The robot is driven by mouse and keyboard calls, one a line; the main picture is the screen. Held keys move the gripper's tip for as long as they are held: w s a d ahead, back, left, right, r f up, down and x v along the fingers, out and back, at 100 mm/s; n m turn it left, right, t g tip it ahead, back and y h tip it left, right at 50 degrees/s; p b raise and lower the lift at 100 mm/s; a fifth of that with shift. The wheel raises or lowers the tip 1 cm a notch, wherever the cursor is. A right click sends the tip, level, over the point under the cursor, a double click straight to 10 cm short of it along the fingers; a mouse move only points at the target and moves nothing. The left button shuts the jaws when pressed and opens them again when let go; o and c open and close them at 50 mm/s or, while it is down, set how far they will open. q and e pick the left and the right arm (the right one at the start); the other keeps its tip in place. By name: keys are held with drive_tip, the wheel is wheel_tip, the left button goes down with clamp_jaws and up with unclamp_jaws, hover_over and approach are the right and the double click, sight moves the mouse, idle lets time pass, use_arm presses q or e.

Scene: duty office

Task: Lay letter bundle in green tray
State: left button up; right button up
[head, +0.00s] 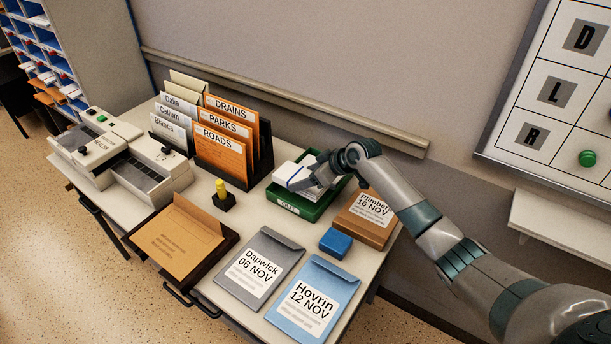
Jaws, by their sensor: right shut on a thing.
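The green tray (287,212) stands on the desk right of the folder rack, with a label on its front. The letter bundle (288,171), white with a blue band, is in or just above the tray; I cannot tell whether it touches the tray floor. My right gripper (312,179) reaches in from the right and is shut on the bundle's right side. The gripper and arm hide part of the bundle and the tray's right part. My left gripper is not in view.
The folder rack (263,151) stands left of the tray. A brown parcel (366,233), a blue block (334,242), a grey envelope (258,268) and a blue envelope (312,299) lie in front and right. A yellow-handled stamp (222,195) stands left. The wall ledge (290,104) runs behind.

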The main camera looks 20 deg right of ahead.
drive_tip(key=shift+f, duration=0.35)
idle(0.3)
drive_tip(key=o, duration=1.2)
drive_tip(key=shift+s+r, duration=0.1)
